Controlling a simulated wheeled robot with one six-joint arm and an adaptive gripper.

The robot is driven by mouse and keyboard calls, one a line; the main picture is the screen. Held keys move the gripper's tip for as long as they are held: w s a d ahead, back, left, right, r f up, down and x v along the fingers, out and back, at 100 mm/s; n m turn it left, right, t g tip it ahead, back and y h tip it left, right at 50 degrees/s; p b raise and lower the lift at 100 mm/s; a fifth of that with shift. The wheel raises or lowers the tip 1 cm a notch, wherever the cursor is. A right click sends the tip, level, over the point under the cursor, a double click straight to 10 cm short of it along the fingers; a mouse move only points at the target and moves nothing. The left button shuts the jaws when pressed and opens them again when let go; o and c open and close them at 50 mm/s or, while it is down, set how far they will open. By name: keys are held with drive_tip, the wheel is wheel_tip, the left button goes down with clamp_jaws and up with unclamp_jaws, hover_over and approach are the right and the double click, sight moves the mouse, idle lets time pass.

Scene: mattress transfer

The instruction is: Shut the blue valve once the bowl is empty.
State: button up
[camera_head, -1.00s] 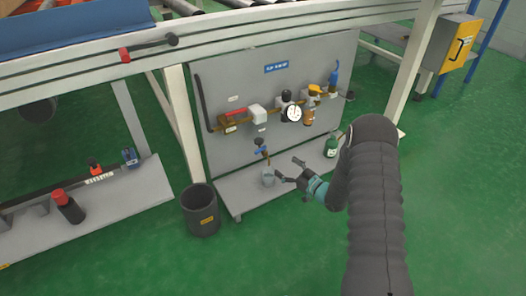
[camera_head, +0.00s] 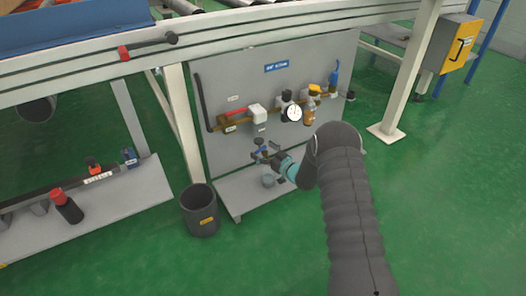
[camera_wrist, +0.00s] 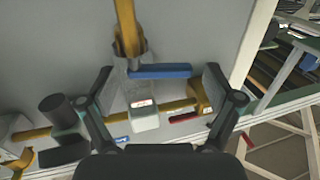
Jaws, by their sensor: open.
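The blue valve (camera_head: 260,150) is low on the grey panel; its blue handle (camera_wrist: 160,71) shows in the wrist view, lying crosswise to the brass pipe (camera_wrist: 127,25). My gripper (camera_head: 264,153) is open in front of the valve. In the wrist view my gripper (camera_wrist: 159,72) has a finger on each side of the handle, with gaps visible. A pale, translucent bowl-like part (camera_wrist: 138,92) sits between the handle and a white block (camera_wrist: 145,122). I cannot tell whether it holds liquid.
The panel (camera_head: 225,165) carries a brass pipe with a red lever (camera_head: 235,113), a gauge (camera_head: 294,114) and an amber bowl (camera_head: 309,116). A dark bin (camera_head: 201,214) stands at the left. A frame post (camera_head: 181,120) rises behind it. Green floor is clear in front.

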drive_tip(key=c, duration=1.1)
drive_tip(key=shift+c, duration=0.2)
drive_tip(key=shift+a, duration=0.1)
drive_tip(key=shift+a+m+t+h+b, duration=0.1)
drive_tip(key=shift+m+t+h+b, duration=0.3)
drive_tip(key=shift+t, duration=0.1)
drive_tip(key=shift+w+a+m+t+h+b, duration=0.1)
drive_tip(key=shift+m+t+h+b, duration=0.1)
drive_tip(key=shift+m+t+h, duration=0.4)
drive_tip(key=shift+w+a+m+t+h+b, duration=0.1)
drive_tip(key=shift+m+t+h+b, duration=0.1)
drive_tip(key=shift+m+t+h, duration=0.35)
drive_tip(key=shift+h, duration=0.25)
